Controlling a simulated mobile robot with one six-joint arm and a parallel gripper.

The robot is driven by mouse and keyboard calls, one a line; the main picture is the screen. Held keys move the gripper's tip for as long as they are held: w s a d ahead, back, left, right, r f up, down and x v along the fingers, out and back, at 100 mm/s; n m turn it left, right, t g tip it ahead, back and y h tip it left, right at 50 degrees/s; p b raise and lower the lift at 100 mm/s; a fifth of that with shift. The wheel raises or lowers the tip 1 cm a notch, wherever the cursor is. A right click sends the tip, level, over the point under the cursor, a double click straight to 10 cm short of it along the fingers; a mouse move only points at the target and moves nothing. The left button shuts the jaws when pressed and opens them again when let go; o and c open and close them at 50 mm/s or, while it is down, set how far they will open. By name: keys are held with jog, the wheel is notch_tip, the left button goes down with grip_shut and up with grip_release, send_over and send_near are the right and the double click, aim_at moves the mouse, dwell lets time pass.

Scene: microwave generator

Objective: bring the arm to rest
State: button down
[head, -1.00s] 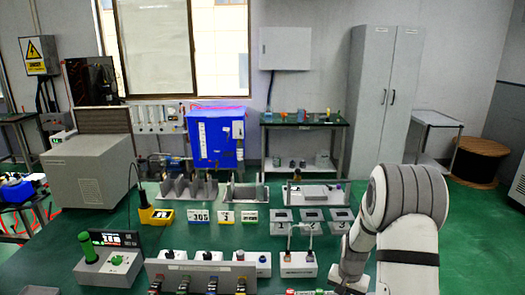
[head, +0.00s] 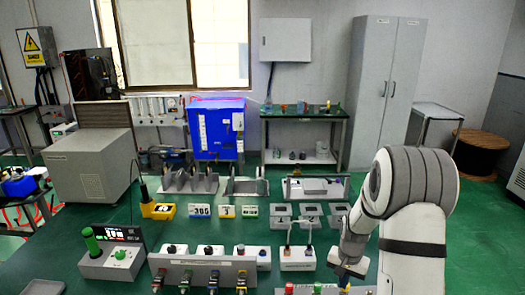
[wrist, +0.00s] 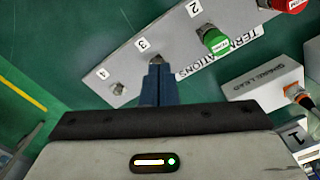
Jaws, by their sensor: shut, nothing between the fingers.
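My gripper (head: 345,277) is over the front right of the green bench, above a grey terminations strip (head: 302,291). In the wrist view my gripper's blue fingers (wrist: 156,72) are together with nothing between them. Their tips overlap the terminal marked 3 on the strip (wrist: 130,66); I cannot tell whether they touch it. A red plug (wrist: 285,4) sits at the strip's far end and a green plug (wrist: 214,40) sits at number 2. No plug shows at 3 or 4. My arm rises on the right of the head view.
A panel with several coloured connectors (head: 200,268) stands left of my gripper. A control box with a green knob (head: 112,261) is at left.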

jog(key=s+a+r+n+t, duration=0.1)
jog(key=s+a+r, duration=0.25)
jog(key=r, duration=0.65)
jog(key=s+a+r+n+t, duration=0.1)
jog(key=s+a+r+n, duration=0.1)
jog(key=s+r, duration=0.4)
jog(key=s+a+r+n+t, duration=0.1)
jog(key=s+a+r+n, duration=0.2)
jog(key=s+r, duration=0.4)
jog(key=s, duration=0.7)
jog(key=shift+s+a, duration=0.15)
jog(key=shift+a, duration=0.25)
